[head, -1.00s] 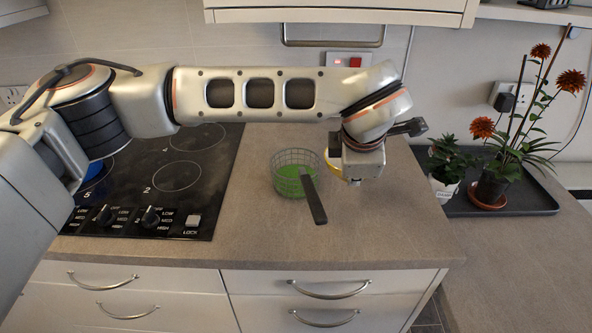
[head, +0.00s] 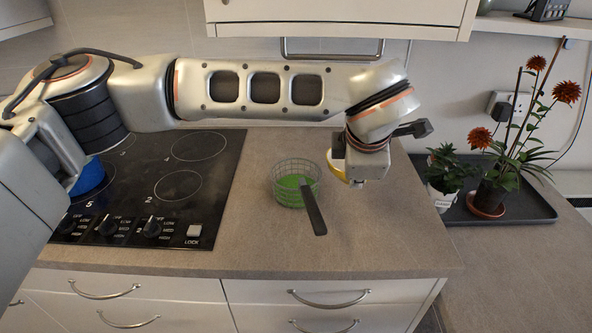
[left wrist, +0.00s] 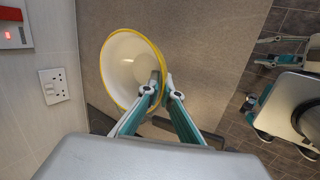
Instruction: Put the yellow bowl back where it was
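The yellow bowl (left wrist: 136,72) has a yellow rim and a pale inside. In the left wrist view it is tipped on its side, its opening partly facing the camera. My left gripper (left wrist: 163,83) is shut on the near part of its rim, one finger inside and one outside. In the head view the left gripper (head: 357,180) is above the counter, right of the wire basket. Only a yellow sliver of the bowl (head: 337,172) shows there, the rest hidden by the gripper. My right gripper (left wrist: 262,51) shows at the right of the left wrist view, fingers apart and empty.
The hob (head: 150,190) is left, with a blue item (head: 88,178) partly behind my arm. Potted plants stand on a dark tray (head: 540,208) at right. The front counter is clear.

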